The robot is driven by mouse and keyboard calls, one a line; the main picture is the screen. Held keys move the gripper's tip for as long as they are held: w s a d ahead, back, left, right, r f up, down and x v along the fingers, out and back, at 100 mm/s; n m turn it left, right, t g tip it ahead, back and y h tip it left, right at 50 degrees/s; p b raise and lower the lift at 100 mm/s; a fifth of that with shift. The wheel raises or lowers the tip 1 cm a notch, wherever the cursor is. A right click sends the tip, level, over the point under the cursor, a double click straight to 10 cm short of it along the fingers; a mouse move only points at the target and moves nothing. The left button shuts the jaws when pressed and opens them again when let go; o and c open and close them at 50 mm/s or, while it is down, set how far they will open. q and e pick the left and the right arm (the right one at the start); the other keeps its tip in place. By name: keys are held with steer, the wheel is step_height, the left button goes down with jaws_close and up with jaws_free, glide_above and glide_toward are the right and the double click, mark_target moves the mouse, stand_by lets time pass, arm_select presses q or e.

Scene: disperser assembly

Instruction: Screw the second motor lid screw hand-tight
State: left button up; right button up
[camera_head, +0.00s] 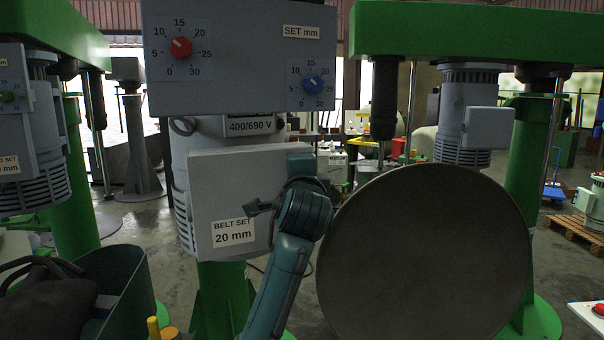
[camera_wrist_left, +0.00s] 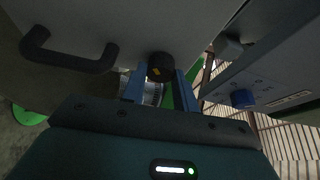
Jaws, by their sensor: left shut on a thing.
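The grey motor lid (camera_head: 230,175), labelled "BELT SET 20 mm", stands upright on the central machine. Its grey face also fills the upper left of the left wrist view (camera_wrist_left: 110,20). A dark round screw head (camera_wrist_left: 160,62) with a small orange mark sits at the lid's edge. My left gripper (camera_wrist_left: 160,80) is shut on this screw, with a blue finger on each side. The screw's shaft and depth cannot be seen. In the head view my left wrist covers the lid's right edge and hides the screw. My right gripper is not in view.
A dark handle (camera_wrist_left: 70,52) projects beside the screw. A control panel with a red dial (camera_head: 181,47) and a blue dial (camera_head: 312,84) overhangs the lid. A large round grey disc (camera_head: 425,255) stands close to the right of my arm. A dark bin (camera_head: 125,285) is lower left.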

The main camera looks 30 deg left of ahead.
arm_select(q)
steer(key=shift+m, duration=0.6)
steer(key=o, duration=1)
steer(key=shift+c, duration=0.2)
steer(key=shift+s, duration=0.1)
steer(key=b+v, duration=0.2)
steer(key=v, duration=1.1)
steer(key=shift+r, duration=0.25)
steer(key=shift+d, duration=0.1)
